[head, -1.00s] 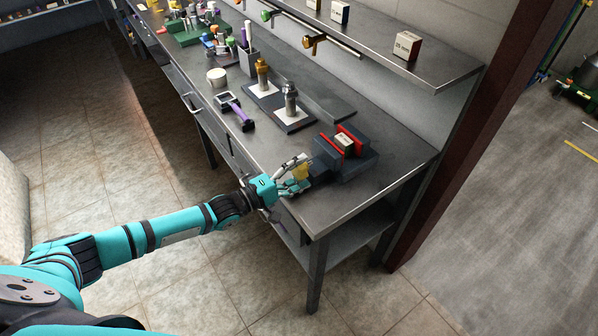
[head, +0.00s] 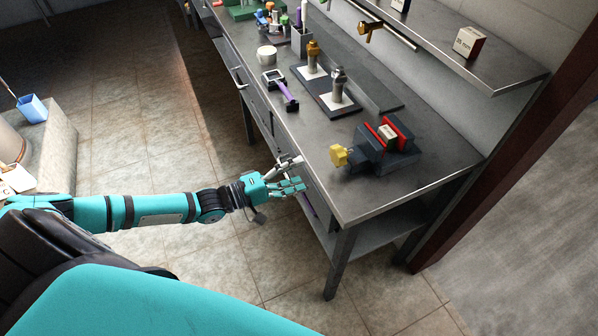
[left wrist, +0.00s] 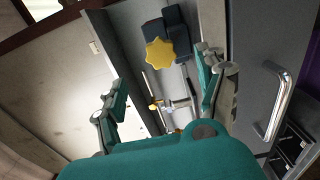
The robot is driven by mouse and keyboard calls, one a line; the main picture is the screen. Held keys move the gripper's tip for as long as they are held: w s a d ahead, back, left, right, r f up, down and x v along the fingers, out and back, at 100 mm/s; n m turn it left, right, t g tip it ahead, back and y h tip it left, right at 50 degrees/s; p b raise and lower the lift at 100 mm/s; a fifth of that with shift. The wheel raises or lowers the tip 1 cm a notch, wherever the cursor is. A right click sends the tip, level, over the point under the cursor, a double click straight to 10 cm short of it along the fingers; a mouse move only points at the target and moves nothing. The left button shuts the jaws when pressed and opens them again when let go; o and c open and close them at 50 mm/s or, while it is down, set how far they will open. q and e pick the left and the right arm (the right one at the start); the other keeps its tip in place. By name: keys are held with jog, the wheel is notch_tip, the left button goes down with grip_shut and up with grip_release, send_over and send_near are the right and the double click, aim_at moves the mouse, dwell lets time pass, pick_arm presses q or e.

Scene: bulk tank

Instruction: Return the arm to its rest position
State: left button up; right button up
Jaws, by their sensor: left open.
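My left arm, teal and black, reaches in from the left in the head view. Its gripper (head: 292,175) is open and empty, just off the front edge of the grey workbench (head: 345,205). It is apart from the yellow knob (head: 339,155) of the dark vise (head: 372,155). The vise has red jaws with a small pale block (head: 388,137) between them. In the left wrist view the two fingers (left wrist: 162,92) are spread wide, and the yellow knob (left wrist: 159,52) shows beyond them. My right gripper is not in view.
A purple-handled gauge (head: 288,98), a white mug (head: 267,55) and two metal fittings on a dark tray (head: 322,99) stand on the bench. A shelf (head: 500,78) runs above. A drawer handle (left wrist: 281,102) is close at right in the wrist view.

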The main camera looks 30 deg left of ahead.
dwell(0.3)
pick_arm(q)
jog(key=a+f+m+g+y, duration=0.1)
jog(key=a+f+m+y, duration=0.15)
jog(key=f, duration=0.55)
jog(key=a+f+m+y, duration=0.1)
jog(key=f+y, duration=0.2)
jog(key=f, duration=0.4)
jog(key=s+a+f+m+g+y, duration=0.1)
jog(key=s+f+m+g+y, duration=0.1)
jog(key=s+f, duration=0.45)
jog(key=s+a+f+m+g+y, duration=0.1)
jog(key=s+f+m+g+y, duration=0.15)
jog(key=f, duration=0.75)
jog(key=s+d+f+m+g, duration=0.1)
jog(key=s+f, duration=0.4)
jog(key=s, duration=0.5)
jog(key=s+d+f+m+g, duration=0.2)
jog(key=s+d+f+g, duration=0.1)
jog(key=s, duration=0.8)
jog(key=s+d+f+m+g+y, duration=0.1)
jog(key=s+d+f+m+g, duration=0.1)
jog(key=s+f, duration=0.5)
jog(key=s+g, duration=0.1)
jog(key=s, duration=0.2)
jog(key=shift+s+g, duration=0.35)
